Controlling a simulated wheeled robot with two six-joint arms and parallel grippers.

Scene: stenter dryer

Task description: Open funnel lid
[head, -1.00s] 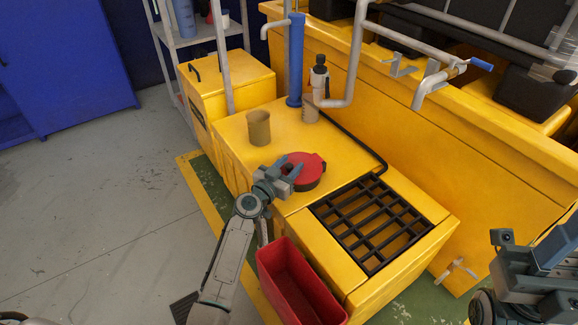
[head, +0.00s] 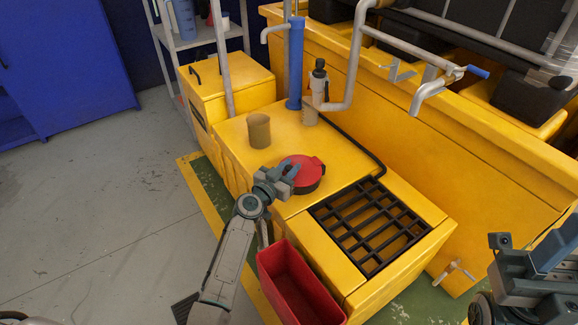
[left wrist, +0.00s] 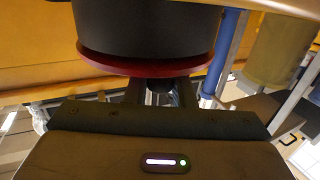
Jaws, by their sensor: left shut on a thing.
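The funnel lid (head: 306,174) is a red disc on the yellow machine top. It looks flat and down in the head view. My left gripper (head: 287,179) is at its left front edge, shut on the lid. In the left wrist view, the red rim (left wrist: 120,66) runs below a large dark round body (left wrist: 150,28), and the fingers (left wrist: 158,90) meet the rim. The fingertips are partly hidden there. My right gripper (head: 535,270) is at the lower right of the head view, away from the lid; its jaws are unclear.
A tan cup (head: 259,131) stands behind the lid on the yellow machine (head: 232,133). A black grate (head: 370,228) lies to the right, and a red bin (head: 297,285) is in front. A blue pipe (head: 295,65) rises at the back. Open floor is at left.

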